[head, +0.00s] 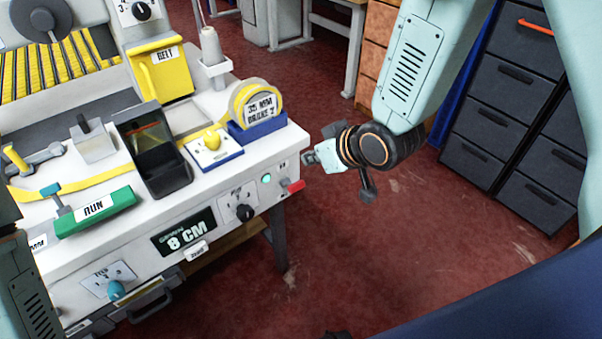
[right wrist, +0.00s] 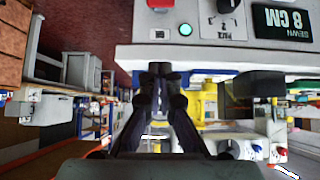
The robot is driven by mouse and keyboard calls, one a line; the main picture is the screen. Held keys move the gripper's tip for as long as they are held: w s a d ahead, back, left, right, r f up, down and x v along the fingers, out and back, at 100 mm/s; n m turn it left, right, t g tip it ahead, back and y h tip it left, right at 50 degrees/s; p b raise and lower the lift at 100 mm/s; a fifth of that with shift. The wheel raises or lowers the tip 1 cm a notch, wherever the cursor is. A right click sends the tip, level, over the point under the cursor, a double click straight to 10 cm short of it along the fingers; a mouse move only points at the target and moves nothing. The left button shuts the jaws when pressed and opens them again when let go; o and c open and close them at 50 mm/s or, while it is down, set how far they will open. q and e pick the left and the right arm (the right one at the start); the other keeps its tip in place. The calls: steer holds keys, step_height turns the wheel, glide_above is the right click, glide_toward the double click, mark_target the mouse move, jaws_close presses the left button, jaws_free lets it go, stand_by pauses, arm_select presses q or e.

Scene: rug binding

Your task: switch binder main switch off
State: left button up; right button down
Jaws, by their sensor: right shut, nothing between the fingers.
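The binder (head: 225,215) is a white machine on the left of the head view. A red switch handle (head: 293,186) sticks out at the right end of its front panel, beside a lit green lamp (head: 266,179). In the right wrist view the red switch (right wrist: 160,4) is cut by the top edge, with the green lamp (right wrist: 185,29) below it. My right gripper (head: 309,158) is near the machine's right corner, close to the red handle but apparently apart from it. Its fingers (right wrist: 160,68) are shut and empty. My left gripper is out of view.
A yellow tape roll (head: 257,104) stands on top near the right edge. Dark drawers (head: 510,110) stand at the right. Red floor is open in front of the machine.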

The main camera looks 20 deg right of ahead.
steer(key=b, duration=0.2)
glide_above(298, 187)
steer(key=w, duration=0.2)
steer(key=f, duration=0.7)
steer(key=shift+a, duration=0.3)
steer(key=shift+s+d+f+b, duration=0.2)
steer(key=shift+s+f+b, duration=0.4)
steer(key=shift+f, duration=0.4)
steer(key=shift+s+d+f, duration=0.15)
steer(key=shift+s+f, duration=0.25)
steer(key=shift+f, duration=0.25)
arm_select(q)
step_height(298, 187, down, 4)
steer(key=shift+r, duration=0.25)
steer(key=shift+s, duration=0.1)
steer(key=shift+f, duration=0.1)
